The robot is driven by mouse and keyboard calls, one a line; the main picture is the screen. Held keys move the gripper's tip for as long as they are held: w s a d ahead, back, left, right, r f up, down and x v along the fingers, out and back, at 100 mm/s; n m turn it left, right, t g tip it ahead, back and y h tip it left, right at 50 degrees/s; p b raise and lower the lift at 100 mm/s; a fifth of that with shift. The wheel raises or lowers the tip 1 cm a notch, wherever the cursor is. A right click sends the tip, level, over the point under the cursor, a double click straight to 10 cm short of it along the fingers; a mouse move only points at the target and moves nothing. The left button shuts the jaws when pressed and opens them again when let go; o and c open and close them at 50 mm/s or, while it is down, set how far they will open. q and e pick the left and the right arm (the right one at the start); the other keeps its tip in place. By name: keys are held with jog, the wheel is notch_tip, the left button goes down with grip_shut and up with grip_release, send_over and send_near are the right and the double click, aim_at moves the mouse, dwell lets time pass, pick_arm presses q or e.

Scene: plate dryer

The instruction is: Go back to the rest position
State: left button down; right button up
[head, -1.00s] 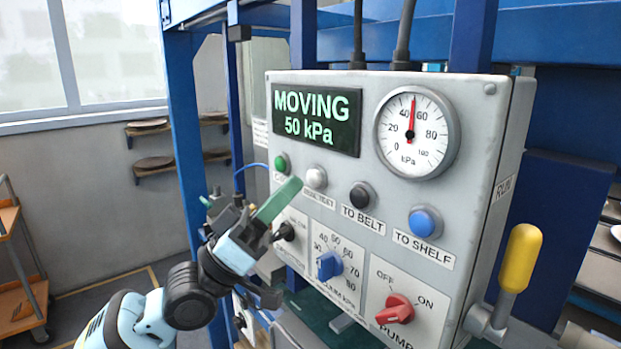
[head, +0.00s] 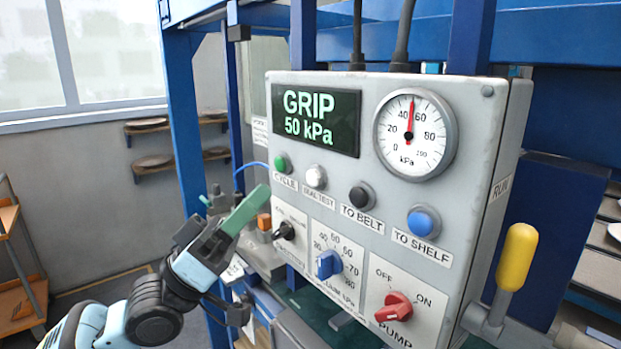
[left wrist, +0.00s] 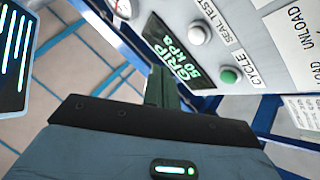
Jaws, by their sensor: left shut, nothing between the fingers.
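My left gripper (head: 247,210) is shut and empty, its green fingers pointing up and to the right in front of the left side of the grey control panel (head: 465,130). It also shows in the left wrist view (left wrist: 162,85), below the panel's display. The fingertips are apart from the green CYCLE button (head: 281,163), below and left of it in the head view. The display (head: 316,121) reads "GRIP 50 kPa". My right gripper is not in view.
The panel carries a gauge (head: 416,134), a blue button (head: 424,222), a blue knob (head: 328,264) and a red pump switch (head: 394,307). A yellow-handled lever (head: 519,258) sticks out at right. A blue post (head: 184,125) stands behind my left arm. Wall shelves hold plates.

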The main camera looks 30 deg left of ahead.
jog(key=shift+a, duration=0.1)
pick_arm(q)
notch_tip(320, 180, down, 31)
jog(key=w+n+g+y, duration=0.2)
jog(key=n+y, duration=0.2)
jog(key=y, duration=0.7)
jog(key=s+d+f+m+g+y+p, duration=0.1)
jog(key=s+d+f+g+y, duration=0.1)
jog(key=s+f, duration=0.9)
jog(key=s+d+f+g+y, duration=0.2)
jog(key=s+d+f+g, duration=0.2)
jog(key=s+f+g, duration=0.3)
jog(key=s+f, duration=0.5)
jog(key=f, duration=0.4)
jog(key=shift+d+m+p, duration=0.15)
jog(key=shift+m+p, duration=0.2)
jog(key=shift+m, duration=0.05)
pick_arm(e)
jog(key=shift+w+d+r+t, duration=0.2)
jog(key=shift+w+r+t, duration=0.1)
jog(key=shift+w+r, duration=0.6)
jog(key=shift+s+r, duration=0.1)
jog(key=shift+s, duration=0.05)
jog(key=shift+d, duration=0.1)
